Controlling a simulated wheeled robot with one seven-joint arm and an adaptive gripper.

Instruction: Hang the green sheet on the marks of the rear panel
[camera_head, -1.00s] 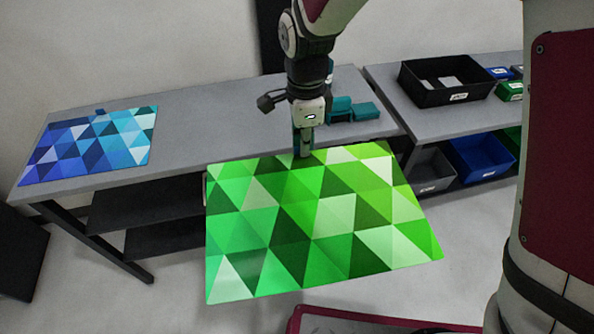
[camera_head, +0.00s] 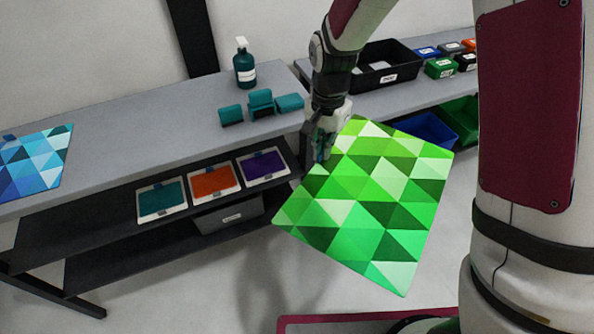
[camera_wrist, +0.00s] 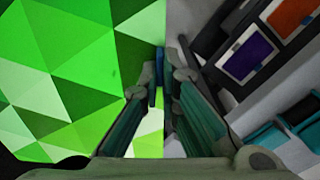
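The green sheet (camera_head: 370,205), a stiff panel with a green triangle pattern, hangs tilted in front of the bench, clear of the floor. It fills the left half of the wrist view (camera_wrist: 60,70). My gripper (camera_head: 320,155) is shut on it near its upper left edge. In the wrist view the fingertips (camera_wrist: 159,85) close around a small blue tab at the sheet's edge. I cannot make out a rear panel with marks in these views.
A blue patterned sheet (camera_head: 32,165) lies on the grey bench (camera_head: 150,135). A dark bottle (camera_head: 245,68) and teal blocks (camera_head: 262,103) stand there too. Teal, orange and purple pads lie on the shelf below. A black bin (camera_head: 385,70) stands behind my arm.

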